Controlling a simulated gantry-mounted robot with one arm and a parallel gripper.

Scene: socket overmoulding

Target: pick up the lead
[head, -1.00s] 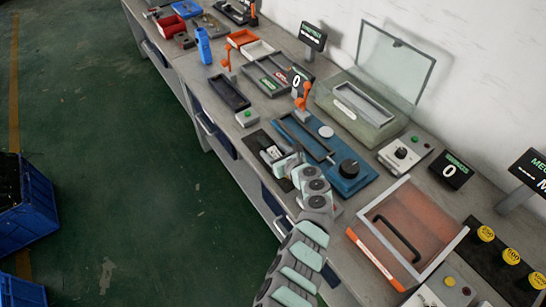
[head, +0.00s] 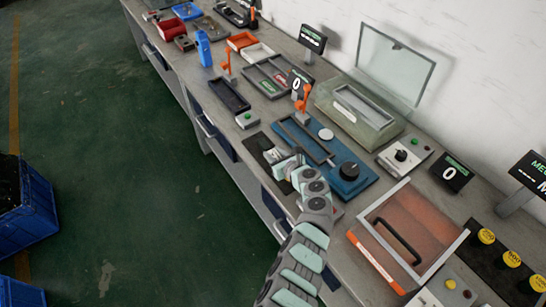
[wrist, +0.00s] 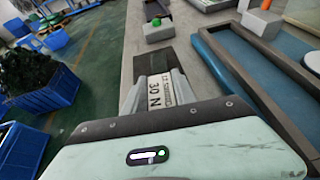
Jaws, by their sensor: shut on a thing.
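My gripper (head: 277,160) is low over a dark mat (head: 256,142) at the bench's front edge, left of a blue fixture. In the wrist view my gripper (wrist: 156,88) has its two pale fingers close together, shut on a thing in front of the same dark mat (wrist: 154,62). A white piece with dark lettering shows between the fingers; I cannot tell whether it is part of the gripper. The lead is not clearly seen; the fingers and gripper body hide what is held.
The blue fixture (head: 350,183) with a black knob stands just right of my gripper. A grey box with a green button (head: 247,119) and a black tray (head: 230,95) lie beyond. A clear-lidded box (head: 355,110) stands behind. Floor is open at left, with a blue crate (head: 30,205).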

